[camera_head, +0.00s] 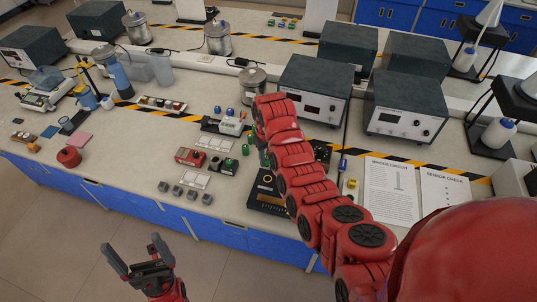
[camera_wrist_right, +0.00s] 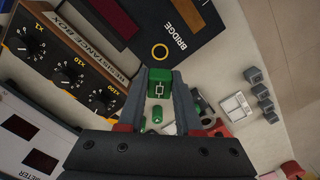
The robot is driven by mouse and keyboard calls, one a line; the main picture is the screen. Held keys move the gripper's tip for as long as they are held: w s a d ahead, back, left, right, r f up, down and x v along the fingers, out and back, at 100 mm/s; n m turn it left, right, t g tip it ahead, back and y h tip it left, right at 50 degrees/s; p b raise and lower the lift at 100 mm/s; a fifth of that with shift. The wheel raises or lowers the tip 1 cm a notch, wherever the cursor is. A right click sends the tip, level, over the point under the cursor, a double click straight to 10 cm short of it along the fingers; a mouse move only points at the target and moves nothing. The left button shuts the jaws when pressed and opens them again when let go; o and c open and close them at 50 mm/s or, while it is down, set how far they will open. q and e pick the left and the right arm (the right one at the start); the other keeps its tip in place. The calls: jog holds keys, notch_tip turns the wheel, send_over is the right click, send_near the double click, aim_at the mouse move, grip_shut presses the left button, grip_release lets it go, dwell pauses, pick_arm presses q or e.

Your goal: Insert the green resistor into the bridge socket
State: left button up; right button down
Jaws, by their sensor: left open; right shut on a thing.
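The green resistor (camera_wrist_right: 159,83) is a small green block with a white symbol, held between the fingertips of my right gripper (camera_wrist_right: 160,88). The black bridge board (camera_wrist_right: 185,25) lies just beyond the fingertips in the wrist view, with a yellow ring on it near the resistor. In the head view the bridge board (camera_head: 262,197) is partly covered by my right arm, which also hides most of the right gripper. I cannot tell the resistor's height above the board. My left gripper (camera_head: 135,259) is open and empty, over the floor in front of the bench.
A resistance box (camera_wrist_right: 68,62) with dials stands beside the bridge board. Another small green piece (camera_wrist_right: 157,115) shows below the held resistor. A red and black instrument (camera_head: 190,156), grey blocks (camera_head: 178,190) and green pieces sit left of the board. Paper sheets (camera_head: 391,190) lie right.

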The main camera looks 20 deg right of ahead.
jog(key=shift+s+f, duration=0.35)
jog(key=shift+f, duration=0.1)
jog(key=b, duration=0.2)
send_over(268, 175)
jog(key=s, duration=0.2)
jog(key=shift+a+f, duration=0.15)
jog(key=shift+f, duration=1.1)
jog(key=shift+a+f, duration=0.15)
jog(key=shift+f, duration=1.05)
jog(key=shift+f+b, duration=0.45)
jog(key=shift+f, duration=0.15)
jog(key=shift+s+f+b, duration=0.1)
jog(key=shift+f+b, duration=1.05)
jog(key=shift+f, duration=0.05)
jog(key=shift+c, duration=0.5)
grip_release()
jog(key=shift+r, duration=0.2)
jog(key=shift+r+p, duration=0.55)
jog(key=shift+r, duration=0.5)
jog(key=shift+r+p, duration=0.55)
jog(key=shift+r, duration=1.55)
